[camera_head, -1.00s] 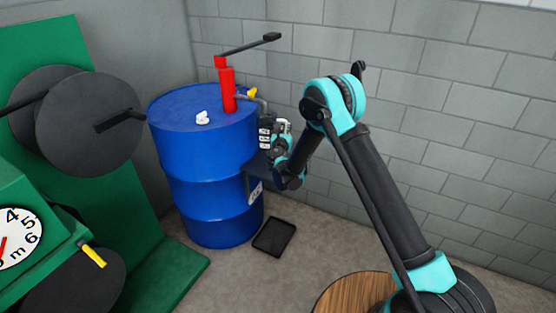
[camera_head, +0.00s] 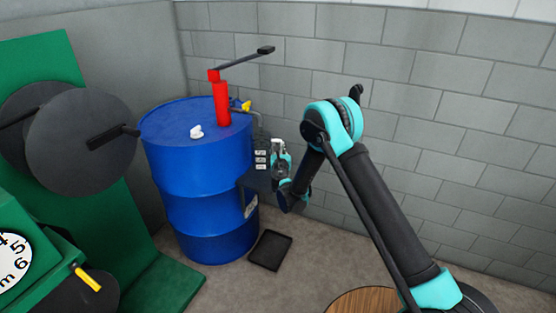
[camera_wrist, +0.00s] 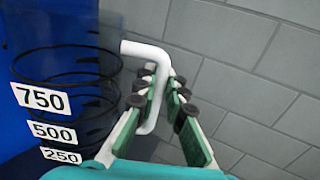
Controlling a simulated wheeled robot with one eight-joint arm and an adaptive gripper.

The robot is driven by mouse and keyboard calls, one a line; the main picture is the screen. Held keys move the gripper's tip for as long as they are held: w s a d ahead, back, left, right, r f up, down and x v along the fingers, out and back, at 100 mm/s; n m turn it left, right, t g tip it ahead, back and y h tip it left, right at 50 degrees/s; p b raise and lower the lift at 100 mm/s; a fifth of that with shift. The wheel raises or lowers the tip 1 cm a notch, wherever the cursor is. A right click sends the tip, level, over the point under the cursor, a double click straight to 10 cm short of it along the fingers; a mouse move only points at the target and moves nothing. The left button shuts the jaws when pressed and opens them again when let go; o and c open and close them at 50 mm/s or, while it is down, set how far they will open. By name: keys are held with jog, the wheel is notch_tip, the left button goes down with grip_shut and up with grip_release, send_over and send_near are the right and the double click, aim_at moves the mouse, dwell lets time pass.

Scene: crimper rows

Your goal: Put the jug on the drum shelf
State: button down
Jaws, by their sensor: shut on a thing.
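The jug (camera_wrist: 75,100) is clear with black rings, labels 750, 500 and 250, and a white handle (camera_wrist: 150,52). It looks upright. My gripper (camera_wrist: 168,100) is shut on the handle, its green-padded fingers on either side of it. In the head view the jug (camera_head: 261,158) is small, at the right side of the blue drum (camera_head: 195,190), with my gripper (camera_head: 281,160) to its right. The dark drum shelf (camera_head: 256,181) juts from the drum's side just below the jug. I cannot tell whether the jug touches it; the wrist view does not clearly show the shelf.
A red pump (camera_head: 221,103) with a long black lever and a yellow-handled spout (camera_head: 243,106) rises from the drum top, above the jug. A black tray (camera_head: 270,250) lies on the floor. The grey block wall (camera_head: 420,100) is behind. Green machinery (camera_head: 60,150) stands at left.

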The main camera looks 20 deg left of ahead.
jog(key=shift+f, duration=2.55)
jog(key=c, duration=1.6)
grip_release()
jog(key=shift+s, duration=0.1)
